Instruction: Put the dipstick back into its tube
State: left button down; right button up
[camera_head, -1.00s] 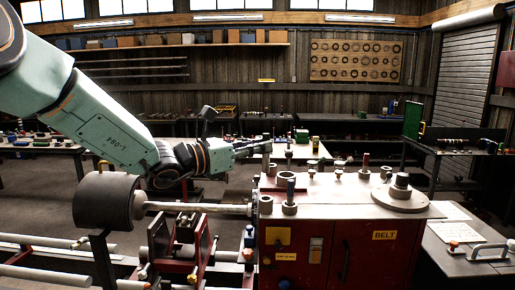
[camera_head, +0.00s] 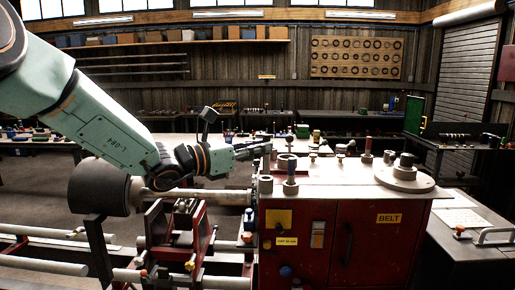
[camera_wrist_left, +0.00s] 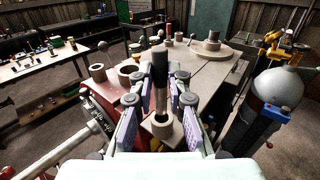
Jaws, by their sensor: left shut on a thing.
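My left gripper (camera_head: 258,150) reaches in from the left over the left end of the red machine's pale top. It is shut on an upright grey stick, seemingly the dipstick (camera_head: 267,157). In the left wrist view the stick (camera_wrist_left: 160,68), with a dark upper part, stands between the fingers of my left gripper (camera_wrist_left: 159,90). Its lower part appears in line with a short round collar (camera_wrist_left: 162,126), seemingly the tube. I cannot tell whether its tip is inside. In the head view a collar (camera_head: 265,184) sits below the gripper. My right gripper is not in view.
The red machine (camera_head: 345,245) has several collars and pegs on top, including a dark-topped peg (camera_head: 291,170) close to my gripper. A round flange (camera_head: 405,178) stands at the right. A dark roller (camera_head: 98,187) and shaft lie under my left arm.

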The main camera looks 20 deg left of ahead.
aim_at(264, 165)
pick_arm(q)
jog(key=shift+s+r, duration=0.15)
jog(key=shift+s, duration=0.05)
jog(key=shift+w+b, duration=0.2)
jog(key=shift+b, duration=0.15)
jog(key=shift+s, duration=0.15)
dwell(0.6)
dwell(0.4)
jog(key=shift+b, duration=0.3)
jog(key=shift+b, duration=0.3)
jog(key=shift+f+b, duration=2.4)
